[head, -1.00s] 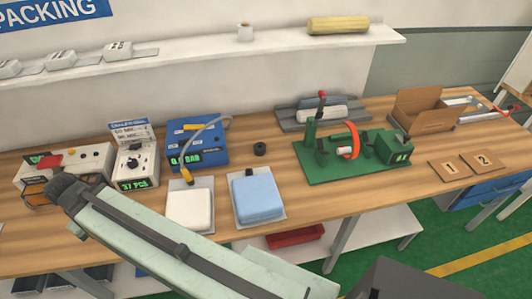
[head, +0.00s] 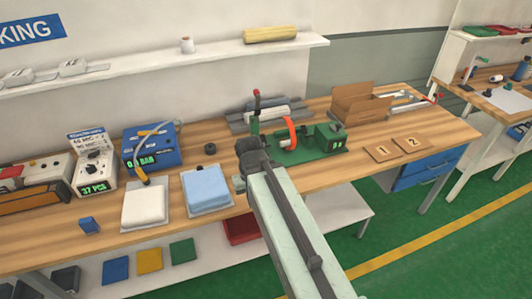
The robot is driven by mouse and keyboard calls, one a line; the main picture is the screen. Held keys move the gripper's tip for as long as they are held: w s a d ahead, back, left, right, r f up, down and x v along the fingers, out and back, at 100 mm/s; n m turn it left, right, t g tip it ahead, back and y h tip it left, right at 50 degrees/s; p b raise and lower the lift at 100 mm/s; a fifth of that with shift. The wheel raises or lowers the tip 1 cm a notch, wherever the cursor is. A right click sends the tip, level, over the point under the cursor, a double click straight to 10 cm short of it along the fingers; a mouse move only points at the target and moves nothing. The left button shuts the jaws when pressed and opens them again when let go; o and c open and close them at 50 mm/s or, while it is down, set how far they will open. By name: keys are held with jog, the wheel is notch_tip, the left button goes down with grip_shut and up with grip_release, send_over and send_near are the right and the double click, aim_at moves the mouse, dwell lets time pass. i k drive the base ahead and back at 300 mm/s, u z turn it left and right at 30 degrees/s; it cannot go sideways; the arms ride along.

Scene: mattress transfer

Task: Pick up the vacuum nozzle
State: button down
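The vacuum nozzle (head: 141,174) is a small yellow piece at the lower end of a grey hose. It hangs in front of the blue vacuum unit (head: 164,147), just above the back edge of a white pouch (head: 146,206); I cannot tell if it touches the pouch. My gripper (head: 243,180) is at the far end of my pale green arm, to the right of the nozzle and well apart from it. It is over the bench just right of the blue pouch (head: 207,187). Its fingers are not clear.
A small blue block (head: 89,225) lies left of the white pouch. A black ring (head: 210,149) sits behind the blue pouch. A cardboard box (head: 362,103) stands at the right.

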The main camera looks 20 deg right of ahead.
aim_at(144, 178)
jog(key=u, duration=0.25)
jog(key=i, duration=0.9)
jog(key=z, duration=0.35)
jog(key=k, duration=0.85)
jog(key=u, duration=0.2)
jog(key=i, duration=1.45)
jog(key=z, duration=0.05)
jog(key=k, duration=0.5)
jog(key=z, duration=0.05)
